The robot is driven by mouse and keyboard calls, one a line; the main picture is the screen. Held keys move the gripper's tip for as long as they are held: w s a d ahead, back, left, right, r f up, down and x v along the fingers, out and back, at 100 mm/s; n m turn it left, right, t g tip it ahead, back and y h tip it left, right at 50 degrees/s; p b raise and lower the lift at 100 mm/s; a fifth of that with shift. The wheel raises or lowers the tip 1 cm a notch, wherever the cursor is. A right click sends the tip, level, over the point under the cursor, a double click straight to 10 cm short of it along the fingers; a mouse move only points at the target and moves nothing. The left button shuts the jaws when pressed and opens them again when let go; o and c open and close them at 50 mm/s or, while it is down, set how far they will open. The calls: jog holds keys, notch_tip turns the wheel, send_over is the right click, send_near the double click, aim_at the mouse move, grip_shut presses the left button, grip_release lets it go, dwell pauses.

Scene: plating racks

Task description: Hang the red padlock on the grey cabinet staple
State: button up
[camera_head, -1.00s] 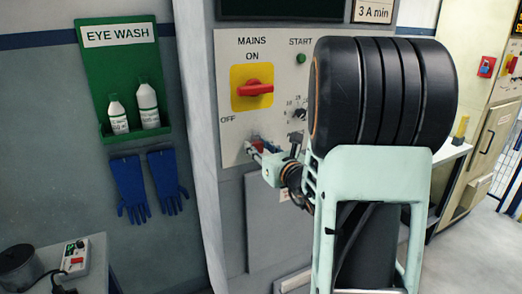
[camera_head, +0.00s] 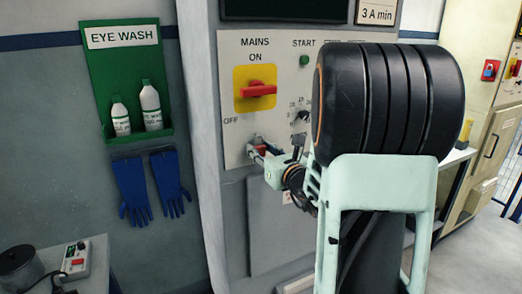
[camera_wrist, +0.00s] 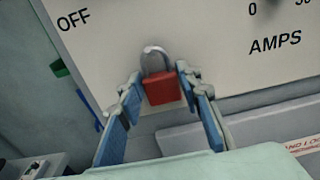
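The red padlock (camera_wrist: 165,88) is upright in the wrist view, its grey shackle on top, against the pale panel of the grey cabinet (camera_head: 229,75). It also shows as a small red patch in the head view (camera_head: 262,150). My gripper (camera_wrist: 162,76) has its blue-padded fingers on both sides of the red body, and the tips appear to touch its edges. In the head view my gripper (camera_head: 257,149) is at the panel's lower left, below the OFF mark. The staple is not clear, and I cannot tell whether the shackle is around it.
A red mains switch (camera_head: 257,91) on a yellow plate is just above my gripper. A green eye wash board (camera_head: 105,65) and blue gloves (camera_head: 150,187) hang on the left wall. A grey control box (camera_head: 76,258) lies at the lower left. My arm hides the panel's right part.

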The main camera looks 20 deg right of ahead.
jog(key=o, duration=0.4)
